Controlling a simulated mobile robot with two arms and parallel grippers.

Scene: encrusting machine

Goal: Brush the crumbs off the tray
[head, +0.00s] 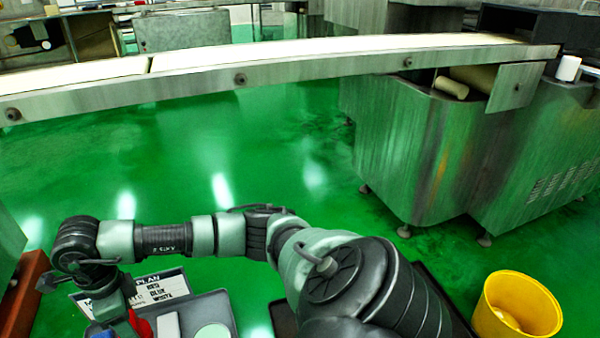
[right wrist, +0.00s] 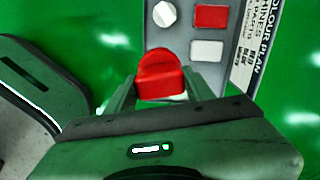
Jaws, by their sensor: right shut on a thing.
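My right gripper (right wrist: 160,92) is shut on a red, round-topped piece (right wrist: 160,70) with a pale lower edge. I cannot tell for sure whether this is a brush. In the head view the right gripper (head: 122,318) is at the lower left, its arm reaching across from the bottom middle. A grey tray (right wrist: 222,85) lies beside the held piece. It carries a white knob-like round piece (right wrist: 164,14), a red block (right wrist: 212,16) and a white block (right wrist: 207,50). The tray's edge also shows in the head view (head: 205,300). I cannot make out crumbs. My left gripper is not in view.
A white sign (head: 150,287) lettered with colour names stands at the tray's far edge. A yellow bucket (head: 517,305) stands at the lower right. A pale conveyor (head: 250,58) and a steel machine (head: 420,150) are behind. Green floor (head: 270,150) between is clear.

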